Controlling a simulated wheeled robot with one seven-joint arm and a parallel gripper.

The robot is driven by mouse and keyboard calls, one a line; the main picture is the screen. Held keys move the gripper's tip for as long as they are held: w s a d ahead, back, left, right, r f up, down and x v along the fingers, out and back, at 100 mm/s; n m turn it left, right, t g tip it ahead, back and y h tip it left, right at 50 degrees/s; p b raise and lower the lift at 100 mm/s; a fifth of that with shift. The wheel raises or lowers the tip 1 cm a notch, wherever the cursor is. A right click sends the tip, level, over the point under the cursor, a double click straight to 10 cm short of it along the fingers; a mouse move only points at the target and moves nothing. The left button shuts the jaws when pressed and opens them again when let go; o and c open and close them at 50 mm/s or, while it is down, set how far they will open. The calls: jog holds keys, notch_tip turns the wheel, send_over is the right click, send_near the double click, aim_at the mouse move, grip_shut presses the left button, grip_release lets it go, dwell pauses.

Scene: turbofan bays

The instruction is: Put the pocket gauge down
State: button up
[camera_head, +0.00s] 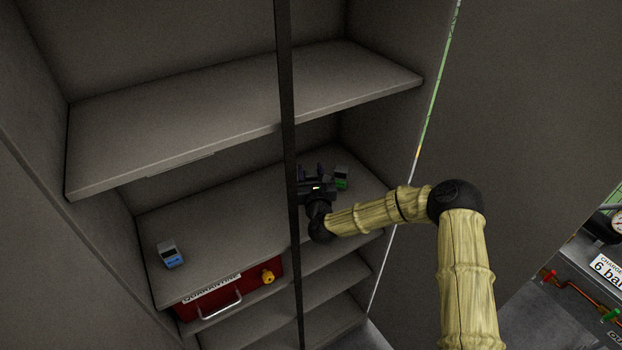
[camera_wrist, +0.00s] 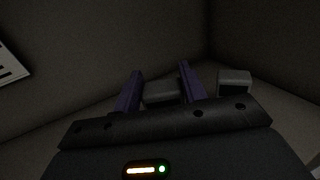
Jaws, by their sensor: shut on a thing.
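My gripper (camera_head: 311,170) reaches into the cabinet over the right part of the middle shelf (camera_head: 215,220). In the wrist view, its purple fingers (camera_wrist: 161,86) are shut on a small grey block-shaped thing (camera_wrist: 161,93), which I take to be the pocket gauge. In the head view the held thing is hidden by the gripper. A small grey and green device (camera_head: 341,178) stands just right of the gripper; a grey device with a dark face (camera_wrist: 235,82) at the right of the wrist view seems to be the same one. I cannot tell whether the held thing touches the shelf.
A grey and blue device (camera_head: 170,254) stands at the shelf's left front. Below is a red box (camera_head: 235,291) labelled QUARANTINE, with a yellow knob (camera_head: 268,277). A dark vertical post (camera_head: 287,100) crosses the view before the shelves. An upper shelf (camera_head: 240,100) overhangs. The shelf's middle is clear.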

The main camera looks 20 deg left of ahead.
jog(key=shift+f+p, duration=0.45)
jog(key=shift+f, duration=1.05)
jog(key=shift+f, duration=0.15)
jog(key=o, duration=1.1)
jog(key=shift+s, duration=0.1)
jog(key=b+v, duration=0.4)
jog(key=v, duration=0.8)
